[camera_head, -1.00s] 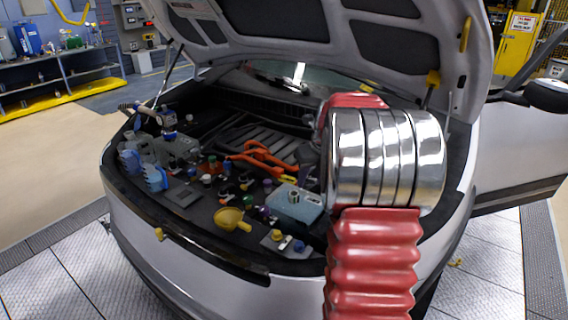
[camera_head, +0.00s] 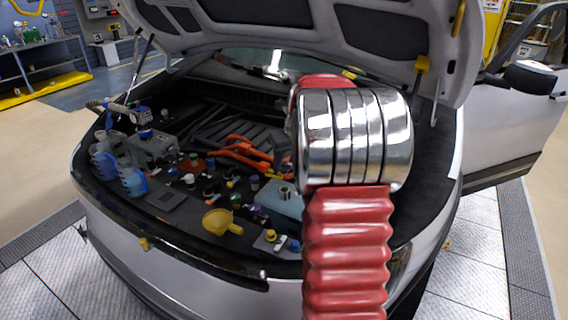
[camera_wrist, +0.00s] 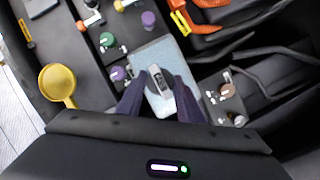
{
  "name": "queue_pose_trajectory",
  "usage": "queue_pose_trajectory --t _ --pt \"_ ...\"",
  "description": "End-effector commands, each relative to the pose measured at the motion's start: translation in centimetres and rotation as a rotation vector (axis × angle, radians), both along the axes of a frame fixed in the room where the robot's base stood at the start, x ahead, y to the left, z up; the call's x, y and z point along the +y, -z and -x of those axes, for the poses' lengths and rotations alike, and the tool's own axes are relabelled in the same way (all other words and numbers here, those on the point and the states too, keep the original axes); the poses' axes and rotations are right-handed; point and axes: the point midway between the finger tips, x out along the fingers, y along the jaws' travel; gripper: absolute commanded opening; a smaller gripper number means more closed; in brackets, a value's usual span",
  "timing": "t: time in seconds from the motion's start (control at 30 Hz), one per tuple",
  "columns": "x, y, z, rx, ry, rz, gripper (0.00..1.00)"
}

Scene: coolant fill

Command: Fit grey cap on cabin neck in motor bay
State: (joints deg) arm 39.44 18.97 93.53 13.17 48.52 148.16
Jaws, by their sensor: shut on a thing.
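In the wrist view, my gripper (camera_wrist: 158,82) has its two dark fingers closed around a small grey piece, the grey cap (camera_wrist: 157,76). The cap is over a pale blue block (camera_wrist: 146,52); I cannot tell whether it is touching or held above it. In the head view my silver and red arm covers the gripper. The motor bay (camera_head: 165,215) lies open under the raised hood. Several small necks and caps stand there, and I cannot tell which is the cabin neck.
A yellow funnel (camera_wrist: 58,84) lies left of my gripper, also seen in the head view (camera_head: 221,222). A green cap (camera_wrist: 107,40) and a purple cap (camera_wrist: 148,18) stand close by. Orange cables (camera_head: 240,148) run behind. Blue bottles (camera_head: 132,182) stand at the bay's left.

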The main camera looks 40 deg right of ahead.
Motion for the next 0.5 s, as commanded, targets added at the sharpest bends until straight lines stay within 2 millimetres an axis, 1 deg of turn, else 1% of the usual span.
queue_pose_trajectory --t 0.27,0.5 --pt "-0.1 -0.1 0.0 -0.005 0.002 -0.003 0.12" --pt "0.0 1.0 0.0 -0.003 0.0 -0.004 0.12"
